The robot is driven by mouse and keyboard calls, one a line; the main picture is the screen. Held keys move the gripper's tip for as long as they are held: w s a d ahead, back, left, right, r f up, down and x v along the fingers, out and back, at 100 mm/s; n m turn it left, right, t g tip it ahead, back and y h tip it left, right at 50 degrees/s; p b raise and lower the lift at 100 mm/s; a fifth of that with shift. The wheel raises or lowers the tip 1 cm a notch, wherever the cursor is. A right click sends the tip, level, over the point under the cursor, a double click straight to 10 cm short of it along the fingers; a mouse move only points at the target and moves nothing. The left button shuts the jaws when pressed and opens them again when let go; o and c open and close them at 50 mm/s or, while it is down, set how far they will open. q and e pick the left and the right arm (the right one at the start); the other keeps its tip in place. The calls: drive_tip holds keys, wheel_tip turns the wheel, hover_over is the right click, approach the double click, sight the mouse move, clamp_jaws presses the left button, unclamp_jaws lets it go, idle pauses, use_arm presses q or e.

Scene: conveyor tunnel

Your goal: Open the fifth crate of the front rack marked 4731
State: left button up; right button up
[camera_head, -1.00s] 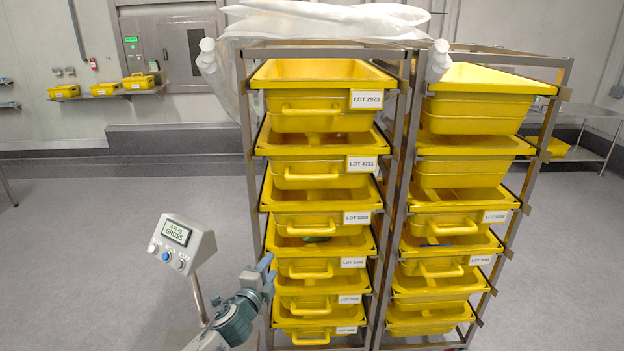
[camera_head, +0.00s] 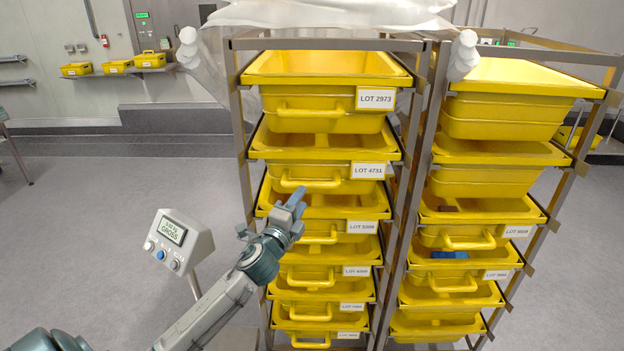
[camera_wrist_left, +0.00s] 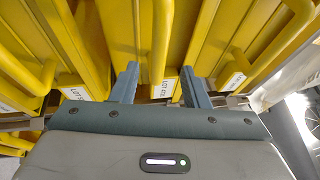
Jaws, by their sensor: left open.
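The yellow crate marked LOT 4731 (camera_head: 270,170) is second from the top in the left-hand rack. It sits in its slot, with its front handle (camera_head: 308,184) below the rim and its white label (camera_head: 368,170) at the right. My left gripper (camera_head: 272,209) is open and empty, just below and in front of that handle; contact cannot be told. In the left wrist view, the open fingers (camera_wrist_left: 158,72) stand either side of a yellow bar (camera_wrist_left: 162,40), with a partly legible LOT label behind. My right gripper is not in view.
The LOT 2973 crate (camera_head: 328,122) is above and a LOT-marked crate (camera_head: 280,212) below. A second rack (camera_head: 545,240) of yellow crates stands close on the right. A scale display on a post (camera_head: 172,240) stands left of the rack, near my arm.

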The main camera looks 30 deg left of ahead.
sight(310, 188)
use_arm(q)
drive_tip(key=x, duration=0.1)
drive_tip(key=p+x, duration=0.1)
drive_tip(key=x, duration=0.1)
drive_tip(key=shift+w+r, duration=0.3)
drive_tip(key=x, duration=0.1)
drive_tip(key=p+x, duration=0.1)
drive_tip(key=x, duration=0.1)
drive_tip(key=shift+w+f, duration=0.15)
drive_tip(key=shift+f, duration=0.2)
drive_tip(key=shift+w, duration=0.15)
clamp_jaws()
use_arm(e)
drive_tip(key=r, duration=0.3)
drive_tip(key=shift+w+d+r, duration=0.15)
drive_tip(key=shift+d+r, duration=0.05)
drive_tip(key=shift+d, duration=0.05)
